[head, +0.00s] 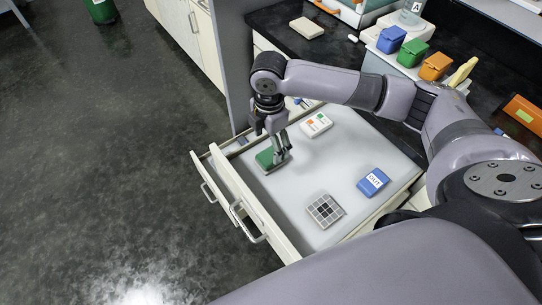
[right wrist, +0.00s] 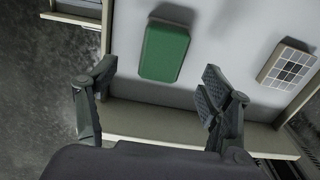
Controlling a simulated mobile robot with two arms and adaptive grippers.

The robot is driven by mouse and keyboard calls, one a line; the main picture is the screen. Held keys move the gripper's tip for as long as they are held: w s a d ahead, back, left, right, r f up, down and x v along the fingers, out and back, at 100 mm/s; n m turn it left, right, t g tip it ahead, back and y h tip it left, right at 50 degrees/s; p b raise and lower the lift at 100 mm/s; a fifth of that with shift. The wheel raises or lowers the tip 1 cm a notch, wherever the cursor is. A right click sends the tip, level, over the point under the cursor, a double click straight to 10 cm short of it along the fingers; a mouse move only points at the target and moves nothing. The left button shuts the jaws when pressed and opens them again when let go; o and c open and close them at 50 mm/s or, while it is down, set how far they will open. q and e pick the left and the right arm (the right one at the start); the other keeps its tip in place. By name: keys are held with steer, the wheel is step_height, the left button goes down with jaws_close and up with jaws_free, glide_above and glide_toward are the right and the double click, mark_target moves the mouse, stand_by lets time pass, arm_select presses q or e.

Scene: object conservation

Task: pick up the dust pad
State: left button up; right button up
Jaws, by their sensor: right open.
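A green block-shaped pad (head: 266,159), which appears to be the dust pad, lies flat in the open drawer near its front left. It also shows in the right wrist view (right wrist: 164,53), with its near end close to the gap between the fingers. My right gripper (head: 282,152) points down over the drawer right beside the pad and partly hides it in the head view. In the right wrist view its two fingers (right wrist: 156,88) are wide apart with nothing between them. My left gripper is not in view.
The open drawer (head: 335,160) also holds a white box with coloured marks (head: 316,124), a blue labelled box (head: 373,182) and a grey grid-patterned block (head: 325,210). The drawer's front wall (right wrist: 180,125) is close to the fingers.

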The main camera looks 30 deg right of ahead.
mark_target(271, 154)
steer(key=shift+s+a+f, duration=0.1)
steer(key=shift+s+f, duration=0.05)
steer(key=shift+f, duration=0.3)
steer(key=f, duration=0.5)
steer(key=shift+d+f+p, duration=0.1)
steer(key=shift+d+p, duration=0.1)
steer(key=shift+p, duration=0.1)
steer(key=c, duration=1.3)
